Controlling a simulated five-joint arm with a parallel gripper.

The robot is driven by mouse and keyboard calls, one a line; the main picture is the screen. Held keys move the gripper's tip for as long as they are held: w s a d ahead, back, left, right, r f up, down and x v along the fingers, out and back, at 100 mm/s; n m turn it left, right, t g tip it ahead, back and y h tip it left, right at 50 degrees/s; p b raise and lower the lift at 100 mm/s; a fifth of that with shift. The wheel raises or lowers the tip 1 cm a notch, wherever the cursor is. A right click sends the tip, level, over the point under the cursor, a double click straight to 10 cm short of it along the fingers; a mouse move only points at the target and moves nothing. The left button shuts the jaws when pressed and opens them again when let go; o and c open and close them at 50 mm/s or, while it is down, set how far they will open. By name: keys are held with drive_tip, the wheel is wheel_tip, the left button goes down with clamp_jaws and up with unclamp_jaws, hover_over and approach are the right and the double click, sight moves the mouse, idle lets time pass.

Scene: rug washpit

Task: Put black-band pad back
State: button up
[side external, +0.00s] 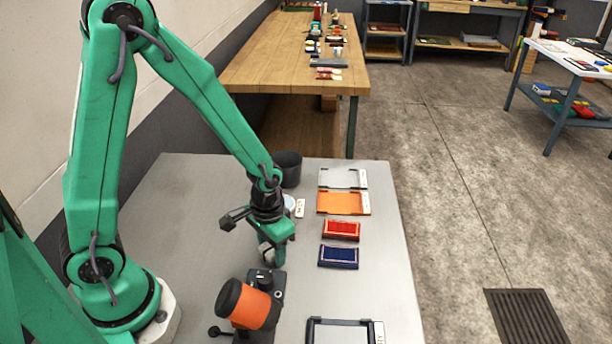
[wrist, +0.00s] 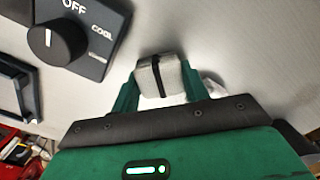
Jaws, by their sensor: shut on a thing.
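My gripper (side external: 268,250) is shut on the black-band pad (wrist: 160,80), a pale grey-white block with a black band across its middle. Both green fingers press on its sides in the wrist view. In the side view the pad (side external: 265,252) is a small pale shape at the fingertips, partly hidden, over the grey table (side external: 190,215). I cannot tell how far it is above the table.
A black unit with a knob and an orange cylinder (side external: 257,308) stands close in front of my gripper; its OFF/COOL panel (wrist: 90,35) shows too. To the right are white (side external: 340,178) and orange (side external: 340,203) trays, red (side external: 341,230) and blue (side external: 338,257) pads. A black cup (side external: 289,168) stands behind.

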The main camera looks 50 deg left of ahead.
drive_tip(key=shift+f, duration=0.2)
drive_tip(key=o, duration=0.9)
drive_tip(key=shift+r, duration=0.2)
drive_tip(key=shift+r, duration=6)
wheel_tip(320, 180, up, 11)
drive_tip(key=t, duration=0.5)
hover_over(270, 248)
drive_tip(key=s+a, duration=0.3)
drive_tip(key=s, duration=0.4)
drive_tip(key=shift+s+a+r+t, duration=0.2)
drive_tip(key=shift+s+r+t, duration=0.15)
drive_tip(key=shift+r, duration=0.25)
